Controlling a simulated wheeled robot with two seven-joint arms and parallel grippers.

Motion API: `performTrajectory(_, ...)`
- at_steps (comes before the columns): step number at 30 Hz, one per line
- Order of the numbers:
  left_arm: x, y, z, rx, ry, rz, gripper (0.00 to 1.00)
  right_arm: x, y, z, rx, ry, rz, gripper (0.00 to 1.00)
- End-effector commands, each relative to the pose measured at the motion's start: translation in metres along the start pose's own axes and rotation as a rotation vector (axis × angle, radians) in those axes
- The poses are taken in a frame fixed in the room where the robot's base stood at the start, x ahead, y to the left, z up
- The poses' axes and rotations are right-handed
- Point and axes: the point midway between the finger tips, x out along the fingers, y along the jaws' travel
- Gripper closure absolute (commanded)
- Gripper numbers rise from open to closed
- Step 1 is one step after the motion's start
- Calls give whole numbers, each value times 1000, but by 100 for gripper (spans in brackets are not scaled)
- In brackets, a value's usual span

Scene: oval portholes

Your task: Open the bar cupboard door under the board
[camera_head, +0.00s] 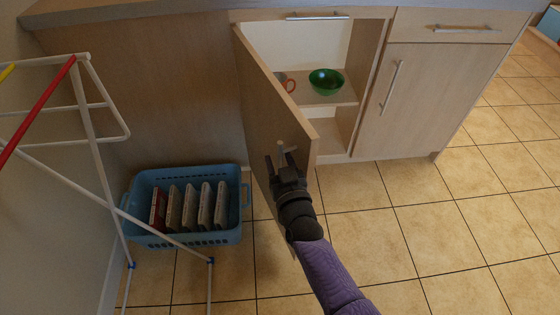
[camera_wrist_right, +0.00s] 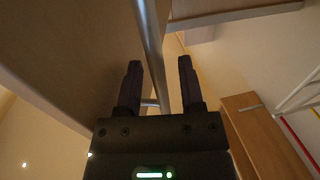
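The bar cupboard door (camera_head: 262,105) under the board (camera_head: 180,10) stands wide open, swung out from its left side toward me. Its bar handle (camera_head: 284,128) is on the outer face near the free edge. My right gripper (camera_head: 285,160) is at this handle, in front of the outer face. In the right wrist view the metal handle bar (camera_wrist_right: 150,40) runs between the two fingers (camera_wrist_right: 160,85), with gaps showing on both sides, so the gripper looks open around the bar. The lower part of the handle is hidden by the gripper. My left gripper is not in view.
Inside the cupboard a green bowl (camera_head: 326,82) and a mug (camera_head: 289,84) stand on a shelf. A closed door (camera_head: 430,95) is at right. A blue basket (camera_head: 185,238) with several cases and a white drying rack (camera_head: 110,185) stand at left. Tiled floor at right is clear.

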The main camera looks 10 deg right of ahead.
Motion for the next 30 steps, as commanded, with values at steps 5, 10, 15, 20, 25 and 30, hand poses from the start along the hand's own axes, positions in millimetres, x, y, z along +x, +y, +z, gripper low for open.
performTrajectory(5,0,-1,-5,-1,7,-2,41,0,0,1,0,-2,0,50)
performTrajectory(10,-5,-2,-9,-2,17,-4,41,-7,0,-1,0,-3,0,50)
performTrajectory(15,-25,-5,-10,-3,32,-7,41,-41,0,-5,-3,-2,-1,50)
performTrajectory(20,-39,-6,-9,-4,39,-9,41,-77,0,-4,-1,-3,-1,50)
performTrajectory(25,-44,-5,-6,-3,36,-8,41,-97,0,-1,-1,-1,-1,50)
performTrajectory(30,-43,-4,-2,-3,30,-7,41,-100,0,1,0,-1,-1,50)
